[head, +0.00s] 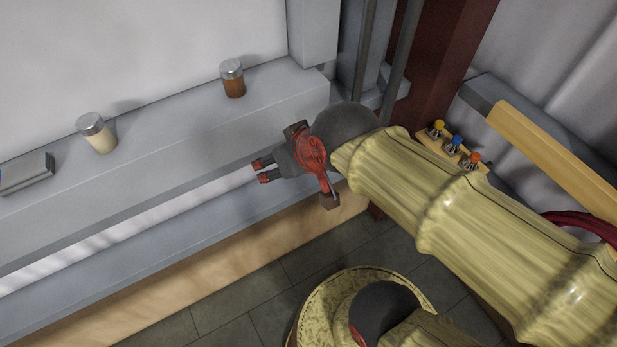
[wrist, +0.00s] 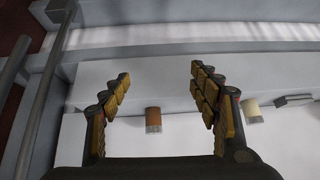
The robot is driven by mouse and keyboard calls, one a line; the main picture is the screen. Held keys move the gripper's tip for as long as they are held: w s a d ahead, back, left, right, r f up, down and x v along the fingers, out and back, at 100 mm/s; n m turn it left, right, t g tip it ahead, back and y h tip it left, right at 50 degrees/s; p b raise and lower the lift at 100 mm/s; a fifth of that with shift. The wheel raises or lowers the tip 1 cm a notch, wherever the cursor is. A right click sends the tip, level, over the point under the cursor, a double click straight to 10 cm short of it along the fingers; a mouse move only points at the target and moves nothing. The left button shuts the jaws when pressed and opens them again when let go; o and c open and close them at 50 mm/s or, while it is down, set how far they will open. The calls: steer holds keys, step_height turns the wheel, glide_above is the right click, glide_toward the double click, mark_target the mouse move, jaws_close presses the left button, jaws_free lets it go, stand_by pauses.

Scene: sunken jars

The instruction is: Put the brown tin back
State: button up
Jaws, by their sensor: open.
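The brown tin (head: 233,79) is a small jar with brown contents and a grey lid. It stands upright on the grey ledge (head: 190,118) against the white wall, near the ledge's right end. My gripper (head: 259,171) is open and empty, in front of the ledge and apart from the tin. In the wrist view the brown tin (wrist: 153,120) shows beyond and between the open fingers (wrist: 160,85), with nothing between the pads.
A cream jar (head: 97,132) with a grey lid stands farther left on the ledge, and a grey box (head: 25,173) lies at the far left. Vertical grey pipes (head: 385,60) rise at the ledge's right end. A panel with yellow, blue and orange knobs (head: 454,146) is at the right.

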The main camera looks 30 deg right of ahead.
steer(key=s+d+g, duration=0.1)
steer(key=s+d, duration=0.1)
steer(key=s, duration=0.4)
steer(key=shift+s+g+h, duration=0.3)
steer(key=shift+s+g, duration=0.05)
steer(key=shift+g, duration=0.05)
step_height(320, 180, down, 14)
steer(key=b, duration=1.3)
steer(key=shift+r+b, duration=0.15)
steer(key=shift+b, duration=0.2)
